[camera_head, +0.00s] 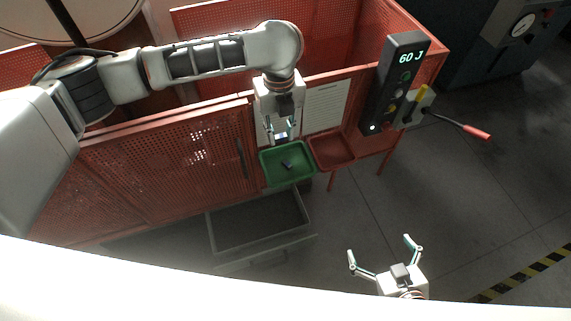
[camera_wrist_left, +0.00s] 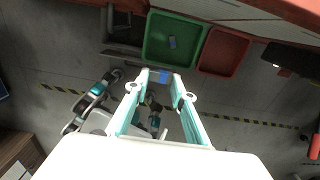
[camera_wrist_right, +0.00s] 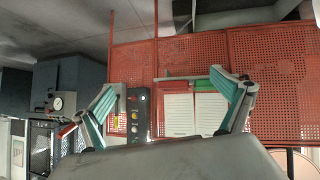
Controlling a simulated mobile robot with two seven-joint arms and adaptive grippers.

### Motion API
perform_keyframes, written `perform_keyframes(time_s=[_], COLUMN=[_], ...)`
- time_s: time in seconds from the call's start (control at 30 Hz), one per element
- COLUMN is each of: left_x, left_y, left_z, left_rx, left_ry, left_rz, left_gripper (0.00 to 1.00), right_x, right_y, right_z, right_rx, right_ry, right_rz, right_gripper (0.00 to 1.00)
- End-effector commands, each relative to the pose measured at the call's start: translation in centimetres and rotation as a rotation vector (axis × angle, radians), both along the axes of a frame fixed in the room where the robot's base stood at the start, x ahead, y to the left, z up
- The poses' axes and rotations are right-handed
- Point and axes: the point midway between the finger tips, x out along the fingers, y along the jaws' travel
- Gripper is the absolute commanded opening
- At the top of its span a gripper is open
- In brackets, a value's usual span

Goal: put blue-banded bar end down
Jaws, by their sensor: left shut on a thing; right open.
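My left gripper (camera_head: 283,137) points down just above the far edge of the green tray (camera_head: 264,177). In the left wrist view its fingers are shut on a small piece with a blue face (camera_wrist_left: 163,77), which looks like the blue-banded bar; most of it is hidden. A small dark bluish piece (camera_head: 287,164) lies in the green tray, and it also shows in the left wrist view (camera_wrist_left: 172,42). My right gripper (camera_head: 380,246) is open and empty, low at the front right, well away from the trays.
A red tray (camera_head: 333,152) adjoins the green one on the right. A grey open drawer or bin (camera_head: 258,243) lies below. Red perforated panels (camera_head: 165,155) stand behind. A control box reading 60 J (camera_head: 393,80) and a red-handled lever (camera_head: 476,132) are at the right. Floor at right is clear.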

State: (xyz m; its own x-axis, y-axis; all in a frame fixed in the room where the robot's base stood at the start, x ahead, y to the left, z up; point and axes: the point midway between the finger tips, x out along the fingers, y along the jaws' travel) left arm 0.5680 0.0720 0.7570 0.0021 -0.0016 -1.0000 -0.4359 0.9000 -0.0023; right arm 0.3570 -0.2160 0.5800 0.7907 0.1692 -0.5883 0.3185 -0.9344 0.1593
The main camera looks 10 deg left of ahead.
Motion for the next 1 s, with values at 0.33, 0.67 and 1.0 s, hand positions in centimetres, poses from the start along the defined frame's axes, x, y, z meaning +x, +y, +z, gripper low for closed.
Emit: perform_keyframes(time_s=[0.33, 0.67, 1.0], left_x=[-0.4, -0.2, -0.4], left_y=[0.0, 0.0, 0.0], left_z=[-9.1, -14.0, -17.5], left_rx=[0.001, 0.000, 0.001], left_ry=[0.016, 0.007, 0.013], left_rz=[-0.003, -0.001, -0.001], left_gripper=[0.02, 0.02, 0.02], right_x=[-0.9, 0.6, -0.1], right_y=[0.1, 0.9, 1.1], right_z=[-2.5, -1.4, -2.7], right_rx=[-0.010, 0.000, 0.004], right_ry=[0.023, -0.015, 0.006], right_rz=[0.006, 0.026, 0.034], right_gripper=[1.00, 1.00, 1.00])
